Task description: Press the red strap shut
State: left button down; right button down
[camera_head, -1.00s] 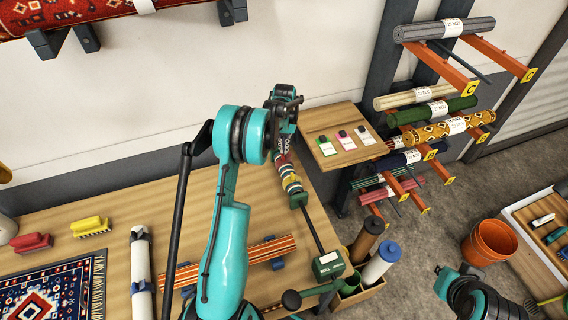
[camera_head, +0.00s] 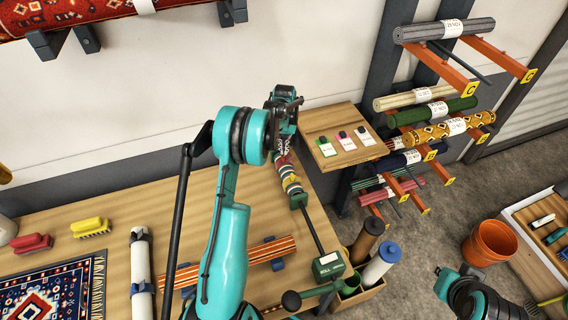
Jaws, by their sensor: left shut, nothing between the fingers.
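A rolled bundle (camera_head: 291,184) with several coloured bands lies along the right part of the wooden table, on a dark rod. A red band (camera_head: 281,159), which looks like the red strap, shows near its far end, just below my left gripper. Whether that strap is shut is too small to tell. My left gripper (camera_head: 286,118) is over the far end of the bundle, shut and empty. Its fingertips are mostly hidden by its own wrist, so I cannot tell if they touch the strap. Part of my right arm shows at the lower right, its gripper out of view.
A wooden board (camera_head: 343,136) with several small tags is right of my left gripper. A green block (camera_head: 328,266) is at the rod's near end. An orange-striped roll (camera_head: 268,251) lies behind my left arm. A rack of rolls (camera_head: 447,108) and an orange bucket (camera_head: 489,242) stand right.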

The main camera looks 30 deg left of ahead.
pick_arm(q)
jog(key=shift+f+b, duration=0.8)
jog(key=shift+f, duration=0.15)
jog(key=shift+r, duration=0.1)
dwell(0.4)
notch_tip(320, 180, up, 8)
jog(key=p, duration=0.4)
dwell(0.4)
jog(key=shift+d, duration=0.1)
dwell(0.4)
